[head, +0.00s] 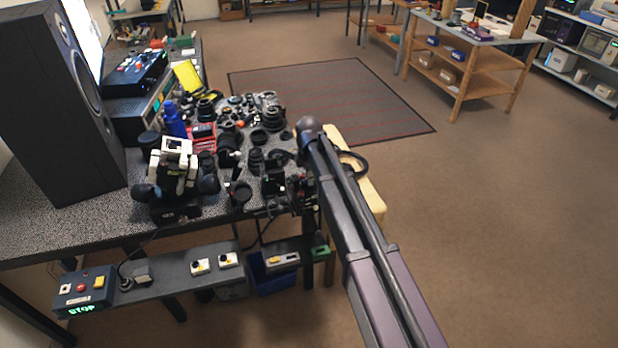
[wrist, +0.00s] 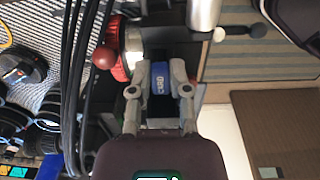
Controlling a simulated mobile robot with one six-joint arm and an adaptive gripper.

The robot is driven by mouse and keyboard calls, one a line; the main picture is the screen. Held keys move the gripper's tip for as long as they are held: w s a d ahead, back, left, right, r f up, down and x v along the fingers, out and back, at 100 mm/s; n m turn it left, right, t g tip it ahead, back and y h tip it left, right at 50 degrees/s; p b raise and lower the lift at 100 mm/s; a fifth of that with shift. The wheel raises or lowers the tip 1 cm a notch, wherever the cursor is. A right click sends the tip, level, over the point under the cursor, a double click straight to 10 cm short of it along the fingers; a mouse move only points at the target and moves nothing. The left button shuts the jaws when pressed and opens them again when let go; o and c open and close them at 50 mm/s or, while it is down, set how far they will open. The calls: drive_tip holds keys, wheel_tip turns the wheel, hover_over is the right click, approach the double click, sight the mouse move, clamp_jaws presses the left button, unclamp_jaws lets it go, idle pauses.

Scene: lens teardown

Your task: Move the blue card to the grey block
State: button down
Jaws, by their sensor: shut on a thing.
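In the wrist view, my gripper (wrist: 161,90) is shut on the blue card (wrist: 160,74), a small blue piece with pale lettering between the two grey fingers. In the head view my arm reaches over the front right of the cluttered table, and my gripper (head: 296,192) is small and dark at the table's right front edge. The card cannot be made out there. I cannot pick out the grey block with certainty in either view. A dark area lies just beyond the card in the wrist view; whether the card touches anything there is unclear.
The speckled table (head: 60,222) is crowded with lenses and dark parts. A black and white device (head: 175,170) stands at its front, and a large speaker (head: 60,100) at left. Dark cables (wrist: 80,80) run beside my gripper. A low shelf (head: 180,283) carries switch boxes. Open floor lies right.

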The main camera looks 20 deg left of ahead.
drive_tip(key=shift+r, duration=0.3)
drive_tip(key=shift+r+p, duration=1.75)
drive_tip(key=shift+p, duration=0.25)
drive_tip(key=shift+r+p, duration=0.3)
drive_tip(key=shift+p, duration=0.05)
